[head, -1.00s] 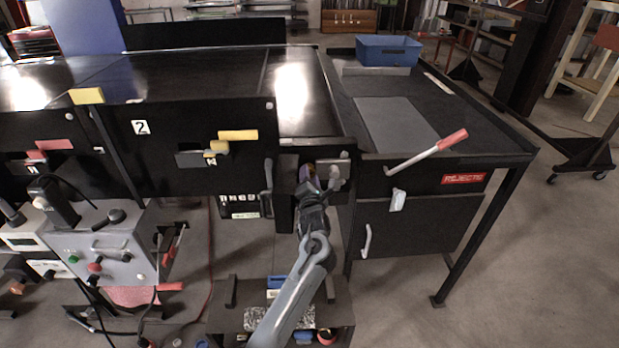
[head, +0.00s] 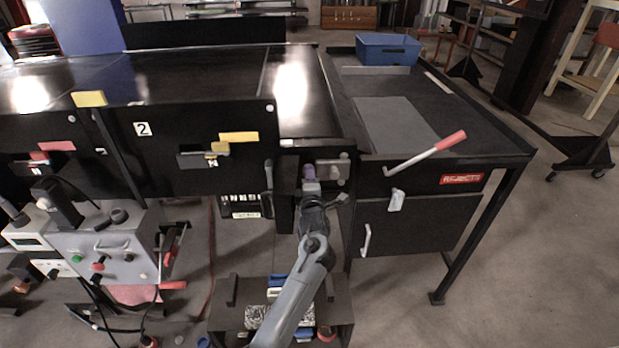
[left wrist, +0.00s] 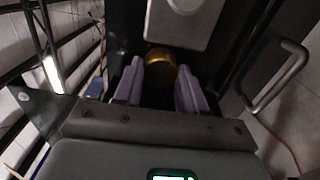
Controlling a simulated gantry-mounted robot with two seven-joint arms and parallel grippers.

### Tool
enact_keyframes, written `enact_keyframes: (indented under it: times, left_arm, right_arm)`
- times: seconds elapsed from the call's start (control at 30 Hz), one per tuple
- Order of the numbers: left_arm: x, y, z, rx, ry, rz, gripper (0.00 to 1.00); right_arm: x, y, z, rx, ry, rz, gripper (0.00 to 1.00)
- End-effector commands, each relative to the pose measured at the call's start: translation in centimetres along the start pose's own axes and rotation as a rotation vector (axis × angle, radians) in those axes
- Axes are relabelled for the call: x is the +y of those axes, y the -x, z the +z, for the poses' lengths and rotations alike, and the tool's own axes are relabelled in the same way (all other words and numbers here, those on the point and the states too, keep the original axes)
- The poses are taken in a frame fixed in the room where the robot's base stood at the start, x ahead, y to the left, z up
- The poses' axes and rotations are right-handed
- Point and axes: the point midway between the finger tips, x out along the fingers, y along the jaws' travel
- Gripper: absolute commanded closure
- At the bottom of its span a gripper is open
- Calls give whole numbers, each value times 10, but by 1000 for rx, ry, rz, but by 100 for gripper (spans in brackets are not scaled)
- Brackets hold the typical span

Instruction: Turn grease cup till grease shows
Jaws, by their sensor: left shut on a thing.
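The brass grease cup (left wrist: 160,62) shows in the left wrist view as a small round golden knob between two purple fingers. My left gripper (left wrist: 160,86) is shut on it, one finger on each side. In the head view my left gripper (head: 309,173) is at the dark end panel of the conveyor, beside a small grey metal plate (head: 334,171). The cup is hidden behind the gripper there. I cannot tell whether grease shows at the cup. My right gripper is not in view.
The rejects table (head: 500,147) with a red-tipped lever (head: 430,152) stands to the right, a blue bin (head: 388,50) at its back. A shelf (head: 228,312) with small items is below my left arm. A grey control box (head: 108,247) stands at the left.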

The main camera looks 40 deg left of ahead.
Motion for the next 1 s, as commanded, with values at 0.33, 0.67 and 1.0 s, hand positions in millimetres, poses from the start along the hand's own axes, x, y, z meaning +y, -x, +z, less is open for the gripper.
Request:
enact_keyframes:
  times: [0.33,0.67,1.0]
  left_arm:
    - [-1,0,0,1,-20,-1,90]
    - [-1,0,0,1,-19,-1,34]
    - [0,1,0,-1,-18,0,34]
  right_arm:
    - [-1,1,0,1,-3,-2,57]
    - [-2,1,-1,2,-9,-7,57]
    - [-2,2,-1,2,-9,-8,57]
